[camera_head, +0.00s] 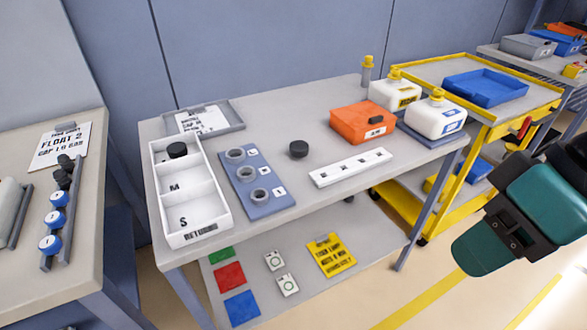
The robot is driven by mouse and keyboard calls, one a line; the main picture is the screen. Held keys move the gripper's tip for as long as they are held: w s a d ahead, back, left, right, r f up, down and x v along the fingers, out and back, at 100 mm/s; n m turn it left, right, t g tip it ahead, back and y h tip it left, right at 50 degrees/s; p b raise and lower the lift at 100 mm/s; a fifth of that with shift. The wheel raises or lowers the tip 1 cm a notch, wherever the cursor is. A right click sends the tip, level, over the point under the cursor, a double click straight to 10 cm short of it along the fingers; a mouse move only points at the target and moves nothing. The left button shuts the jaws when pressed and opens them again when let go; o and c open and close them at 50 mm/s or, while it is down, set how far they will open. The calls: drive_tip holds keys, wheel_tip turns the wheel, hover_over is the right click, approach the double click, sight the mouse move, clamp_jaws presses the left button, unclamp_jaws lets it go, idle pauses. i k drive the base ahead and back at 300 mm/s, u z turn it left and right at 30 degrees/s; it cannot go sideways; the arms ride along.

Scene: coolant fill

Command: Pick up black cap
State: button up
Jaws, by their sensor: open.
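A round black cap (298,149) lies on the grey middle table (290,112), right of a blue-grey plate with three ring-shaped sockets (268,205). A second black cap (177,150) sits in the far compartment of a white tray (205,222), whose other compartments are marked M and S. Teal and black parts of my arm show at the right edge, well away from both caps. My gripper's fingers cannot be made out in this view.
A white strip with small holes (350,168), an orange box (362,122) and white jugs with yellow caps (436,116) stand to the right. A grey tray with a paper (203,119) lies behind. Table between cap and strip is clear. A yellow cart (480,65) stands beyond.

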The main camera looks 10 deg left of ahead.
sight(298, 149)
drive_tip(key=u, duration=0.7)
drive_tip(key=i, duration=0.95)
drive_tip(key=z, duration=0.05)
